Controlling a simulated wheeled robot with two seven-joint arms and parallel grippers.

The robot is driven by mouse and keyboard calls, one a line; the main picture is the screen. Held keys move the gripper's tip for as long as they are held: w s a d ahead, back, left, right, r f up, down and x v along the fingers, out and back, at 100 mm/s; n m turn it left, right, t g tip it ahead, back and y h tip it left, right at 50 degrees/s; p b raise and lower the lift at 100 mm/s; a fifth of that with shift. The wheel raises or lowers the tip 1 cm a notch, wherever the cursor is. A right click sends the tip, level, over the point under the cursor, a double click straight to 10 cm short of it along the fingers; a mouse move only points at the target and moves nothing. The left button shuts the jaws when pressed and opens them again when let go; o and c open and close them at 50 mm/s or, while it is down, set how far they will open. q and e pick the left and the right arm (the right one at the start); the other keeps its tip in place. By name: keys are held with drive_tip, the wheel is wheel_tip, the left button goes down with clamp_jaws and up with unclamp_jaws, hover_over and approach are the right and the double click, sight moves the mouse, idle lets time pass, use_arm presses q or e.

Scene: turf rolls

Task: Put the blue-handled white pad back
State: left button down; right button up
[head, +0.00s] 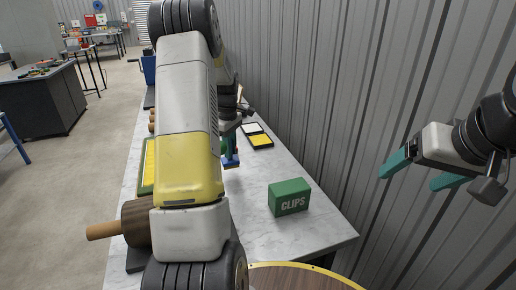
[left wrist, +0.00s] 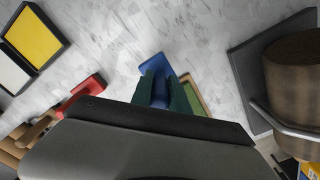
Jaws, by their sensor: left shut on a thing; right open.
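My left gripper (left wrist: 162,92) is shut on a blue handle (left wrist: 155,67), seen between and ahead of its dark green fingers in the left wrist view. In the head view a blue piece (head: 231,159) shows under that gripper, just above or on the marble table; I cannot tell which. The white pad itself is not clearly visible. A black tray (head: 257,145) with one white and one yellow section lies flat beyond the gripper; it also shows in the left wrist view (left wrist: 47,62). My right gripper (head: 410,177) is open and empty, off the table at the right.
A green CLIPS box (head: 289,197) stands on the marble table (head: 262,178). A brown roll (left wrist: 295,82) sits at the right of the left wrist view. A red piece (left wrist: 78,95) and a green-edged tray (left wrist: 195,92) lie near the left gripper. A corrugated wall (head: 330,90) borders the table.

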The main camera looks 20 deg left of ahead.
use_arm(q)
drive_tip(key=shift+w+d+f, duration=0.55)
drive_tip(key=shift+w+f, duration=0.15)
drive_tip(key=shift+w, duration=0.2)
drive_tip(key=shift+w+d+f, duration=0.5)
drive_tip(key=shift+w+f, duration=0.15)
drive_tip(key=shift+w, duration=0.2)
drive_tip(key=shift+w+d+f, duration=0.55)
drive_tip(key=shift+w+f, duration=0.15)
drive_tip(key=shift+w, duration=0.2)
drive_tip(key=c, duration=1.3)
unclamp_jaws()
drive_tip(key=shift+f, duration=0.15)
drive_tip(key=shift+o, duration=0.2)
